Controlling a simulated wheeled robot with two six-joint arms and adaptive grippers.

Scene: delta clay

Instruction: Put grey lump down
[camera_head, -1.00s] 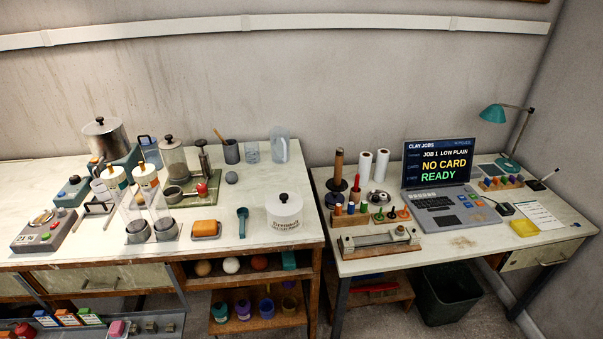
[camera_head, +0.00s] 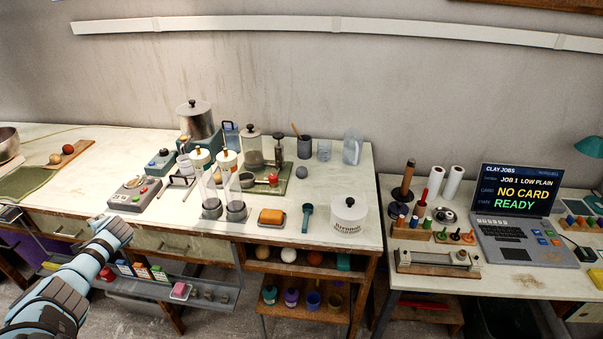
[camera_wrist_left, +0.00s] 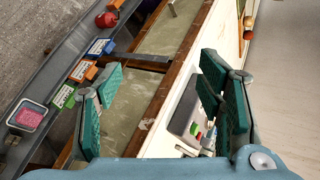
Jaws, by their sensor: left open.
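A small round grey lump (camera_head: 302,172) rests on the pale bench top, below the grey mug and right of the green mat. My left gripper (camera_head: 117,231) is at the left, over the bench's front edge, well apart from the lump. In the left wrist view its two green-padded fingers (camera_wrist_left: 160,92) are spread wide with nothing between them. The lump does not show in that view. My right gripper is not in view.
A grey scale (camera_head: 133,195), two clear cylinders (camera_head: 212,195), an orange block (camera_head: 271,216) and a white lidded tub (camera_head: 349,215) stand on the bench. A tray shelf (camera_head: 205,290) juts out below. A laptop (camera_head: 520,215) reads "NO CARD READY". Bench top left of the scale is fairly clear.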

